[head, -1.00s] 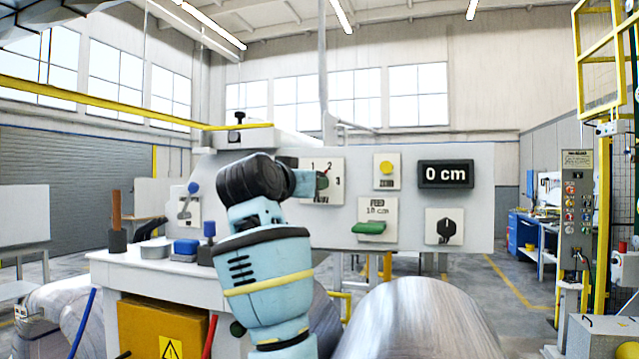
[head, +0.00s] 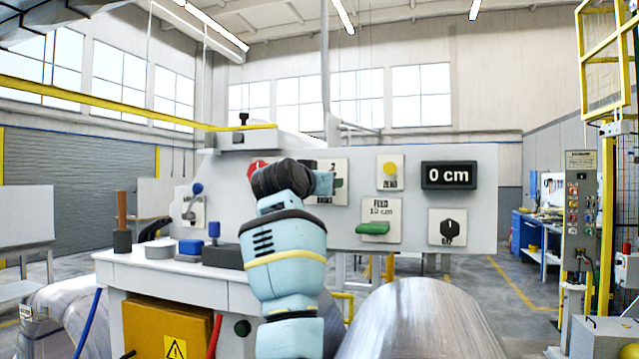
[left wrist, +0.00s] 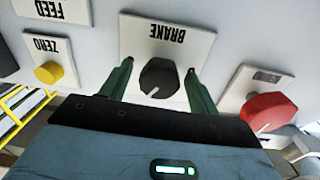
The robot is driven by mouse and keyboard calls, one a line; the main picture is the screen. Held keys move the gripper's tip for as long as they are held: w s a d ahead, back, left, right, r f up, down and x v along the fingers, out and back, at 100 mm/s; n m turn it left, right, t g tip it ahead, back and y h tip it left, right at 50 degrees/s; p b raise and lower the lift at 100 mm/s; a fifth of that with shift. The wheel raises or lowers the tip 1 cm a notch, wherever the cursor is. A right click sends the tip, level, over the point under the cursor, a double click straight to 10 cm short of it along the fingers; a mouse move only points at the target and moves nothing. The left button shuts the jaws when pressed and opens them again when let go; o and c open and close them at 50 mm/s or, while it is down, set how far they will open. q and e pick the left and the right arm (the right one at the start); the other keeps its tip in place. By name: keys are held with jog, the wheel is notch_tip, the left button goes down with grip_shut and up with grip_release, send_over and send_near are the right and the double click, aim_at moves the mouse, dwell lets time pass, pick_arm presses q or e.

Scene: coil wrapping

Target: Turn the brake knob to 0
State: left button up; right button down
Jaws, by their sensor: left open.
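The brake knob (left wrist: 160,76) is dark and round with a small white pointer mark. It sits on the white brake plate (left wrist: 196,45), which appears upside down in the left wrist view. My left gripper (left wrist: 158,88) is open, with one green finger on each side of the knob; I see gaps and no clear contact. In the head view the brake plate (head: 341,197) is partly covered by my left arm, with the "2" showing above the left gripper (head: 338,184). The knob and the other numbers are hidden there. My right gripper is not in view.
A red knob (left wrist: 268,111) is beside the brake plate, and a yellow zero button (left wrist: 48,73) is on its other side. The panel also holds a green feed lever (head: 372,229), a black switch (head: 447,229) and a display (head: 448,175) reading 0 cm.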

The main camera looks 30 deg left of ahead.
pick_arm(q)
jog(key=c, duration=1)
jog(key=shift+o, duration=0.2)
